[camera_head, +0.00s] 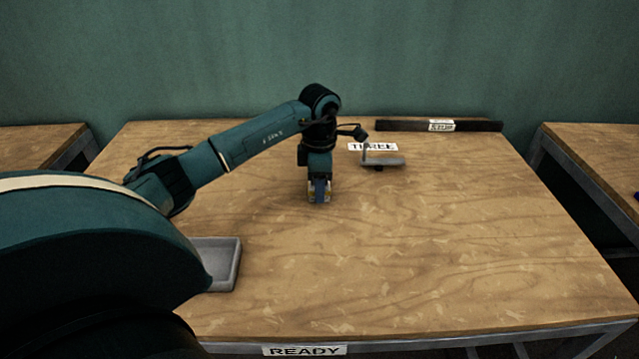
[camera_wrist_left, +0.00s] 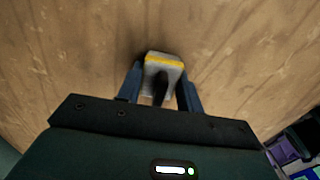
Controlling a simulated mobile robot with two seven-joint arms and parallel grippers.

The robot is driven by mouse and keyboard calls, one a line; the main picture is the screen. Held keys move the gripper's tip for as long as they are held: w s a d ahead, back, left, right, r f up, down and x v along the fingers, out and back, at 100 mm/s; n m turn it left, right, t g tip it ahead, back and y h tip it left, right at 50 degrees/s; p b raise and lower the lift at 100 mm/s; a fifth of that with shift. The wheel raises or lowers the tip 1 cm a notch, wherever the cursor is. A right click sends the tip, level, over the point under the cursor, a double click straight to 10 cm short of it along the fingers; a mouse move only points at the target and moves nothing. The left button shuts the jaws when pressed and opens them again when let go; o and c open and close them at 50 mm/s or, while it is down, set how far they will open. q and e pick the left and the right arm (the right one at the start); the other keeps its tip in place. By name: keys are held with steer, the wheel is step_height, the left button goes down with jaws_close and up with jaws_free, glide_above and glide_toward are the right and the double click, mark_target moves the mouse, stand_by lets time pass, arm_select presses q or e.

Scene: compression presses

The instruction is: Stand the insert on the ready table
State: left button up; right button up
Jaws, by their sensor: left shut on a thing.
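My left gripper (camera_head: 319,192) points straight down over the middle of the wooden ready table (camera_head: 450,240), whose front edge bears a READY label (camera_head: 305,351). It is shut on the insert, a small grey piece with a yellow stripe. In the left wrist view the insert (camera_wrist_left: 163,66) sits between the two blue fingers of the gripper (camera_wrist_left: 160,90). In the head view the insert is mostly hidden by the fingers. It is at or close to the tabletop; I cannot tell whether it touches. My right gripper is not in view.
A grey tray (camera_head: 226,262) lies at the left, partly behind my arm. A grey metal piece (camera_head: 384,160) stands by a THREE label (camera_head: 373,146) at the back. A dark bar (camera_head: 470,125) lies along the back edge. The table's right half is clear.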

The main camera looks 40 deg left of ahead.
arm_select(q)
steer(key=shift+f, duration=0.15)
steer(key=o, duration=1.1)
step_height(320, 180, up, 12)
steer(key=shift+r, duration=0.2)
